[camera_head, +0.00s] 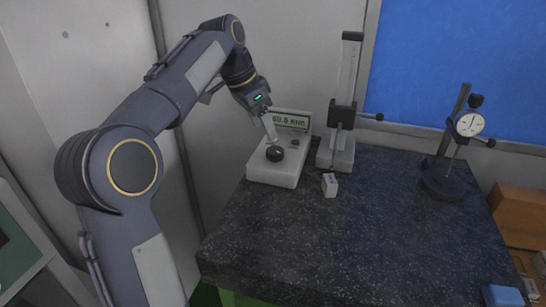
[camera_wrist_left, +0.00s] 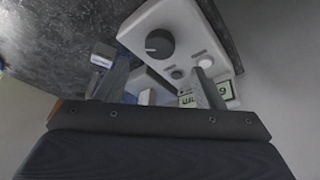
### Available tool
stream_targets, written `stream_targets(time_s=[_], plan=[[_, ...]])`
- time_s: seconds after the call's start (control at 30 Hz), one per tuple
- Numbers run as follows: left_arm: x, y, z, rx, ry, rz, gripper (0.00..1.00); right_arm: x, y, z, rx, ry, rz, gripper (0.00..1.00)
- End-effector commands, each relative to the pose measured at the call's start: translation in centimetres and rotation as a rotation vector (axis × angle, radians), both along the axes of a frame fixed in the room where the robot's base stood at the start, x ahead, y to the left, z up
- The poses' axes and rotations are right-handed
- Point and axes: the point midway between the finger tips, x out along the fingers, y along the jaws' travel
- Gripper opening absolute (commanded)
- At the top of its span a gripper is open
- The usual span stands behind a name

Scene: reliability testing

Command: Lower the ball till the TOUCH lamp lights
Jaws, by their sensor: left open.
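A white control box (camera_head: 272,172) stands at the table's back left. It has a black knob (camera_head: 275,154) and a green display (camera_head: 290,120) that seems to read 60.5 mm. In the left wrist view the knob (camera_wrist_left: 160,44) and small pale round parts (camera_wrist_left: 177,74) show; I cannot tell whether any lamp is lit. A stand with a tall column (camera_head: 348,75) and a side handle is right of the box. I cannot make out the ball. My left gripper (camera_head: 270,134) is open, above the box behind the knob. My right gripper is out of view.
A small labelled white block (camera_head: 330,185) lies in front of the stand. A dial gauge (camera_head: 469,124) on a black base is at the right. A blue box (camera_head: 502,296) is at the right front. The dark table's front middle (camera_head: 330,245) is clear.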

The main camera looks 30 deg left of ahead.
Motion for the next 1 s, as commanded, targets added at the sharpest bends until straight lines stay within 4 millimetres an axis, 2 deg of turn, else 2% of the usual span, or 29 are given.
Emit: stream_targets(time_s=[0.1,0.23,0.5,0.63,1.0], plan=[[-0.2,0.0,-0.1,0.017,-0.042,-0.091,0.62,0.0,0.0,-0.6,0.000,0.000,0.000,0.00],[0.1,-0.3,-1.0,0.022,-0.048,-0.113,0.62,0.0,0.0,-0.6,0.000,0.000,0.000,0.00],[1.3,-1.3,-5.0,0.022,-0.046,-0.110,0.62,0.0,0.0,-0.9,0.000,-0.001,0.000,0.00],[1.8,-1.6,-6.3,0.021,-0.047,-0.109,0.62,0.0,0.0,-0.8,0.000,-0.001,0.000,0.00],[2.1,-1.8,-7.1,0.022,-0.048,-0.108,0.62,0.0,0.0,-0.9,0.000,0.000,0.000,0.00]])
